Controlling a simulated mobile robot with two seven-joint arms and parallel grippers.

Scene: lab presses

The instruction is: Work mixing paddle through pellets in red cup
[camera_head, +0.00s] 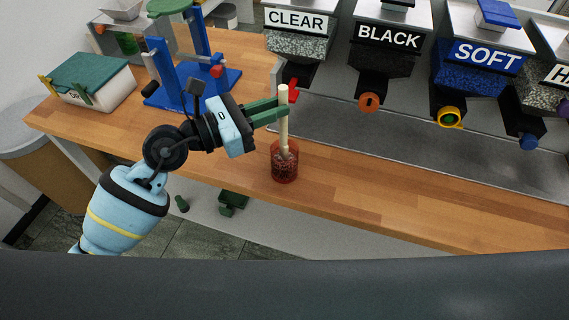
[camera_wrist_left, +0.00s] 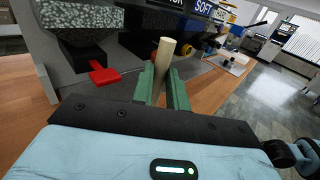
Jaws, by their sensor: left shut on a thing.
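The red cup (camera_head: 285,172) stands upright near the front edge of the wooden bench in the head view, with dark pellets inside. The mixing paddle (camera_head: 283,120) is a pale wooden stick, nearly upright, with its lower end inside the cup. My left gripper (camera_head: 284,107) is shut on the paddle's upper part, above the cup rim. In the left wrist view the paddle (camera_wrist_left: 164,58) stands between the green fingers (camera_wrist_left: 160,85). The cup is hidden in the wrist view. My right gripper is in neither view.
Pellet dispensers labelled CLEAR (camera_head: 297,22), BLACK (camera_head: 389,37) and SOFT (camera_head: 488,56) stand behind the cup. A blue press frame (camera_head: 190,90) and a green-lidded white box (camera_head: 90,82) are at the left. The wooden bench (camera_head: 400,190) is clear right of the cup.

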